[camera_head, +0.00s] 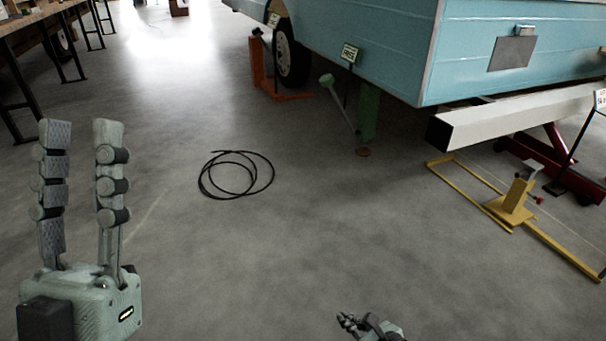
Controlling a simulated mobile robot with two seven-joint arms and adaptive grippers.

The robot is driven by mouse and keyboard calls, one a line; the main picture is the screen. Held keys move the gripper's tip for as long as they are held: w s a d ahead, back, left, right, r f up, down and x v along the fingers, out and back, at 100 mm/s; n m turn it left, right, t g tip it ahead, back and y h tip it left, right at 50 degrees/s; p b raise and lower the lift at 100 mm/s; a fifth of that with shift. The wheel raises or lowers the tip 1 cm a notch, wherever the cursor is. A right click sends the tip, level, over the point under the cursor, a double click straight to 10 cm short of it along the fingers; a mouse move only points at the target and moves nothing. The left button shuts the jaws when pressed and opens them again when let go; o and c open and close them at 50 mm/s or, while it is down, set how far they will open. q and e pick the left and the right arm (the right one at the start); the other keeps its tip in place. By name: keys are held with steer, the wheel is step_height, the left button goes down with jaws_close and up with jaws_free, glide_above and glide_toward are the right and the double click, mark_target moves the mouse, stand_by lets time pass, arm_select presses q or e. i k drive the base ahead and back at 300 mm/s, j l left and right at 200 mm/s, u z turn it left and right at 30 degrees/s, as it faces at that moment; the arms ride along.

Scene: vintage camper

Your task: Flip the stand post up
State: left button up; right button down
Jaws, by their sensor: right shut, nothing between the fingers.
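A green post (369,112) stands under the near corner of the blue camper, and a slanted rod with a pale green knob (327,80) is beside it. A yellow stand (514,200) with a short tilted upright sits on long yellow floor rails at the right. I cannot tell which of these is the stand post. My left gripper (82,128) is open and empty, with its fingers pointing up, at the left and well apart from both. My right gripper (346,321) is shut and empty at the bottom edge, mostly out of view.
A coiled black cable (236,173) lies on the floor ahead. The white beam (515,118) juts out under the camper (470,45), above a red stand (555,160). An orange frame (262,75) is by the wheel. Benches (30,22) line the left.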

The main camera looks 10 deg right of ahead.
mark_target(532, 165)
steer(key=i+l+z, duration=0.1)
steer(key=i+l, duration=0.85)
steer(key=l, duration=0.3)
steer(key=i+l, duration=0.15)
steer(key=l, duration=0.25)
steer(key=i+l+z, duration=0.1)
steer(key=l, duration=0.35)
steer(key=i+l, duration=0.1)
steer(key=l, duration=0.45)
steer(key=l+z, duration=0.1)
steer(key=l, duration=1.5)
steer(key=i+z, duration=0.05)
